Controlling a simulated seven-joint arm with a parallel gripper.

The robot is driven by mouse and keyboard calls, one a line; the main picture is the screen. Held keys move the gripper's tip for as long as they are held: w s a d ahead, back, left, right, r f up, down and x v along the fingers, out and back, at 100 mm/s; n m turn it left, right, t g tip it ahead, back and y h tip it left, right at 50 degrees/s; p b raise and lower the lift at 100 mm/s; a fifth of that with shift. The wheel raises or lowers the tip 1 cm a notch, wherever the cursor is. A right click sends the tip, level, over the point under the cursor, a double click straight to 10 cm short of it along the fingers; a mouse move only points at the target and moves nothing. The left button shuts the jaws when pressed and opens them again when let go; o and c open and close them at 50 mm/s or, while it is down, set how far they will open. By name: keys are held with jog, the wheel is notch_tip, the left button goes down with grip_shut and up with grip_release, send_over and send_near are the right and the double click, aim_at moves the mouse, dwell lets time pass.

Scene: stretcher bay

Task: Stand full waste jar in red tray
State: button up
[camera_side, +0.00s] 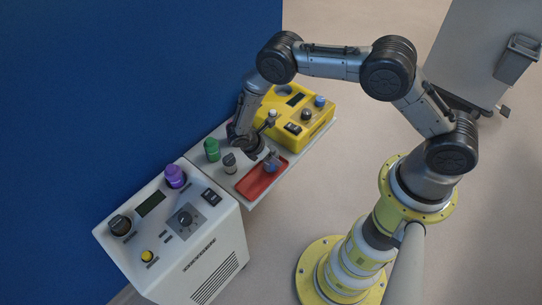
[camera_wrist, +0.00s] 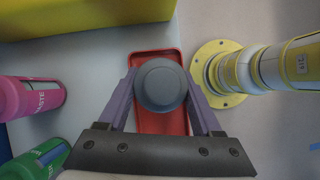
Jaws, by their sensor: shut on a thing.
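A jar with a round grey lid (camera_wrist: 160,86) is between the fingers of my gripper (camera_wrist: 160,80), which is shut on it. In the wrist view it is over the red tray (camera_wrist: 173,125); its label is hidden and I cannot tell whether its base touches the tray. In the side view my gripper (camera_side: 270,161) is at the far end of the red tray (camera_side: 258,187). A pink jar (camera_wrist: 42,97) has a label partly reading "WASTE". A green jar (camera_side: 212,149) also shows in the wrist view (camera_wrist: 38,162). A grey-topped jar (camera_side: 230,163) stands left of the tray.
A yellow device (camera_side: 307,125) stands beyond the tray on the pale shelf (camera_side: 241,203). A white machine (camera_side: 195,240) with a purple knob (camera_side: 175,176) stands at the near end. A blue wall (camera_side: 120,90) runs behind them. The tray's near end looks empty.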

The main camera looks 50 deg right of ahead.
jog(key=shift+f, duration=0.15)
jog(key=o, duration=1.5)
jog(key=shift+c, duration=0.2)
